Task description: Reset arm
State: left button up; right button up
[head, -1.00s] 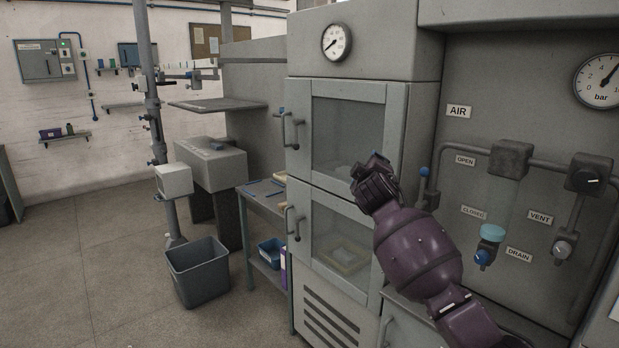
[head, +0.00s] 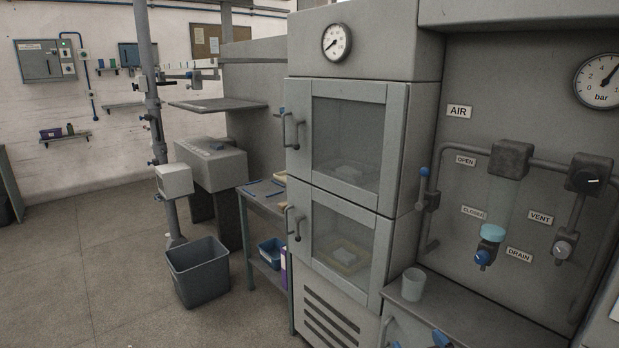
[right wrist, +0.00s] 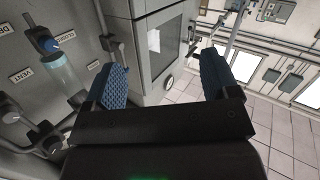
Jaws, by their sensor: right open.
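My right gripper (head: 418,342) shows only by its blue fingertips at the bottom edge of the head view, below the front of the grey ledge. In the right wrist view its two blue-padded fingers (right wrist: 163,65) stand wide apart with nothing between them. The rest of my right arm is out of the head view. My left gripper is not in view.
A grey cabinet (head: 399,110) with two closed glass doors stands in the middle. A pale cup (head: 413,284) stands on the ledge (head: 470,318) under the air panel (head: 560,100). A bin (head: 197,272) stands on open floor at left.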

jog(key=s+d+f+m+g+h, duration=0.1)
jog(key=s+d+f+g, duration=0.1)
jog(key=s+f, duration=0.5)
jog(key=s+d+f+m+g+h, duration=0.1)
jog(key=s+d+f+g, duration=0.1)
jog(key=s+f, duration=0.6)
jog(key=s+d, duration=0.1)
jog(key=s, duration=0.6)
jog(key=shift+s+d+f, duration=0.25)
jog(key=shift+d+f, duration=0.05)
jog(key=shift+d, duration=0.1)
